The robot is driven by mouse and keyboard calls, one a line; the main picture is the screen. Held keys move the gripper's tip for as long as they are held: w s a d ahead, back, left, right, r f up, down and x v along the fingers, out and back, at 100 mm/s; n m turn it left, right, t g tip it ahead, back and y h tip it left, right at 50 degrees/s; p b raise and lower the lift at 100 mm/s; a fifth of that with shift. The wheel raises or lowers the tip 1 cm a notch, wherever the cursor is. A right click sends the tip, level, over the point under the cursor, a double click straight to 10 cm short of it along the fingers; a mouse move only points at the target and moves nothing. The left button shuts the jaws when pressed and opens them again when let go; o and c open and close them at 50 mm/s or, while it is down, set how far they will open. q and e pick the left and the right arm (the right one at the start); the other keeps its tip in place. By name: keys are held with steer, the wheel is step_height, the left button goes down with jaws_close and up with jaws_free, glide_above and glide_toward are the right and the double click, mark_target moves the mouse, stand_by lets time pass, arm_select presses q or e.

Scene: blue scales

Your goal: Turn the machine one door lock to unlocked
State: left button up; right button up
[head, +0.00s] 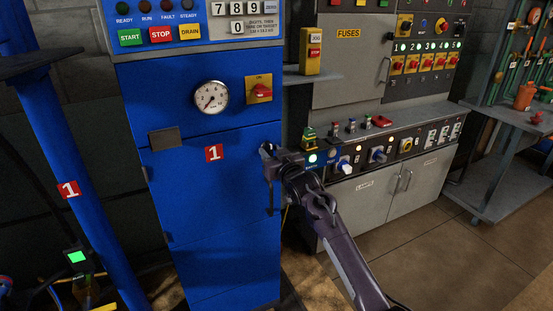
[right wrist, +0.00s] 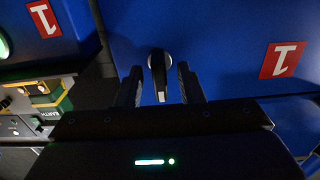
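The blue machine one (head: 215,205) carries a red label "1" on its door. In the right wrist view its door lock (right wrist: 158,64) shows as a round silver piece with a dark lever on the blue door. My right gripper (right wrist: 160,84) is open, with one finger on each side of the lever. A gap shows on both sides, and I see no clear contact. In the head view my right gripper (head: 268,152) is at the door's right edge and hides the lock. My left gripper is not in view.
A gauge (head: 211,97) and a red rotary switch (head: 259,89) sit above the door. A grey control bench (head: 395,135) with knobs and lamps stands close on the right. A blue post (head: 62,140) stands at the left. Floor at the lower right is clear.

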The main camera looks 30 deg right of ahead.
steer(key=s, duration=0.6)
steer(key=shift+s+a, duration=0.2)
steer(key=s+a+f+g, duration=0.1)
steer(key=s+f+g, duration=0.1)
steer(key=f, duration=1)
steer(key=s+a+f+g, duration=0.2)
steer(key=s+f+g, duration=0.1)
steer(key=f, duration=0.9)
steer(key=s+a+f+n+g+p, duration=0.1)
steer(key=s+a+f+g, duration=0.1)
steer(key=s+f, duration=0.65)
steer(key=s+a+f+g+p, duration=0.15)
steer(key=s+f, duration=0.35)
steer(key=f, duration=0.6)
steer(key=s+a+f+g, duration=0.2)
steer(key=s+f, duration=0.4)
steer(key=s, duration=0.7)
steer(key=s+a+f+n+g, duration=0.1)
steer(key=s+f, duration=0.5)
steer(key=s, duration=0.7)
steer(key=s+a+f+n+g+y, duration=0.1)
steer(key=s+a+f+g, duration=0.3)
steer(key=s, duration=0.9)
step_height(320, 180, down, 2)
steer(key=shift+s+f+g+p, duration=0.1)
steer(key=shift+s+g+p, duration=0.2)
steer(key=shift+g, duration=0.45)
steer(key=shift+w, duration=0.15)
steer(key=shift+c, duration=0.3)
